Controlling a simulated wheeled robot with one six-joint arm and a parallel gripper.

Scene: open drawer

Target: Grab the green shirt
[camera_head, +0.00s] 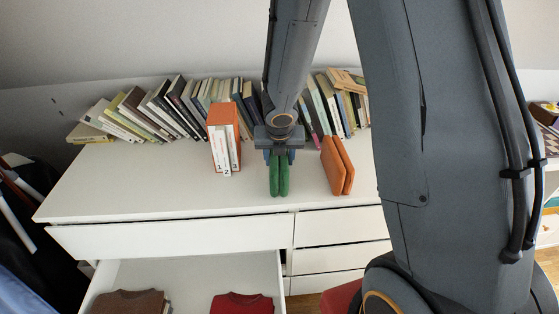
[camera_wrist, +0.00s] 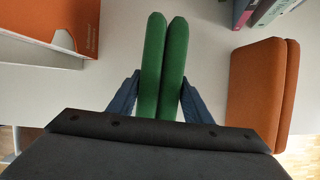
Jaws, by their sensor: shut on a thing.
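The green shirt (camera_head: 279,179) is a folded bundle of two upright, rounded layers. It hangs from my gripper (camera_head: 279,154) over the white dresser top, between the binders and an orange folded garment. In the wrist view the green shirt (camera_wrist: 163,65) stands between the two blue fingers of my gripper (camera_wrist: 160,98), which press on it from both sides. Whether its lower edge touches the dresser top cannot be told.
The white dresser top (camera_head: 120,188) holds numbered orange-and-white binders (camera_head: 224,140) to the left and an orange folded garment (camera_head: 337,165) to the right. A row of books (camera_head: 180,105) stands behind. Below, an open drawer (camera_head: 190,278) holds a brown garment (camera_head: 130,303) and a red garment (camera_head: 242,304).

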